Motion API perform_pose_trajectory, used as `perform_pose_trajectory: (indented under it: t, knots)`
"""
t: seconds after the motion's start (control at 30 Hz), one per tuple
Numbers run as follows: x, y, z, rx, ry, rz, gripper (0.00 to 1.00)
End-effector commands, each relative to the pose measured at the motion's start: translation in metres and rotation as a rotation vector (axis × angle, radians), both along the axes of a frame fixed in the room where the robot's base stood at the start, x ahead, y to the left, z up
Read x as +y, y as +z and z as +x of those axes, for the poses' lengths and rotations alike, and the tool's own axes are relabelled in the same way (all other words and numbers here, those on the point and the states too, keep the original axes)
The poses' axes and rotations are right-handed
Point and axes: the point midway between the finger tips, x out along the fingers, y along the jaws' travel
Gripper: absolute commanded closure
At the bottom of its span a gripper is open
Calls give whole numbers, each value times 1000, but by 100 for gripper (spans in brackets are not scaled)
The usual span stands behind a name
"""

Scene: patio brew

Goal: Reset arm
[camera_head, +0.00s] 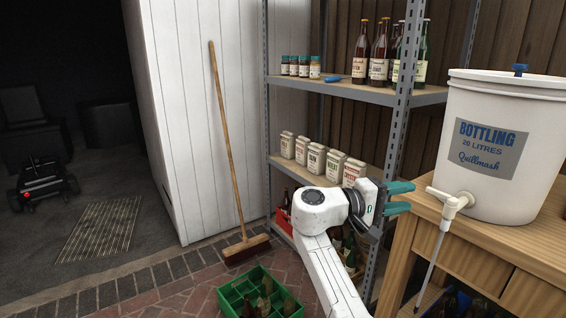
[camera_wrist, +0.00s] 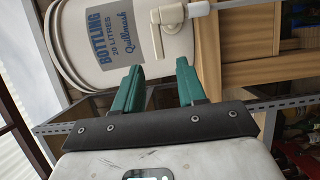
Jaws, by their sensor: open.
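My gripper (camera_head: 400,198) has green fingers and is at the end of my white arm. It is open and empty, just left of the white tap (camera_head: 448,202) on the bottling bucket. In the wrist view my gripper (camera_wrist: 160,85) shows its two fingers apart with nothing between them. The white bottling bucket (camera_head: 500,140) stands on the wooden bench (camera_head: 480,245). It also shows at the top of the wrist view (camera_wrist: 110,50), with its tap (camera_wrist: 165,35) beyond the fingertips. I cannot tell the exact gap between fingers and tap.
A metal shelf (camera_head: 348,92) behind my arm holds bottles, small jars and several labelled cartons. A green crate (camera_head: 236,300) with bottles stands on the brick floor. A broom (camera_head: 226,140) leans on the white wall. A thin tube (camera_head: 431,268) hangs from the tap.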

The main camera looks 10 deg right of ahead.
Motion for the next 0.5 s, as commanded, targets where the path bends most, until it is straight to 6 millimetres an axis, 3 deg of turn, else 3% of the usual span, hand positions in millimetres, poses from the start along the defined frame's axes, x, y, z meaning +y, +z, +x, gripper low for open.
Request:
perform_pose_trajectory:
  t: [0.07, 0.17, 0.27, 0.5]
  knots:
    - [0, 0, 0, 0, 0, 0, 60]
    - [-4, -28, -11, -4, 7, 60, 60]
    - [-10, -76, -32, -15, 18, 172, 60]
    - [-10, -210, -113, -59, 42, 536, 60]
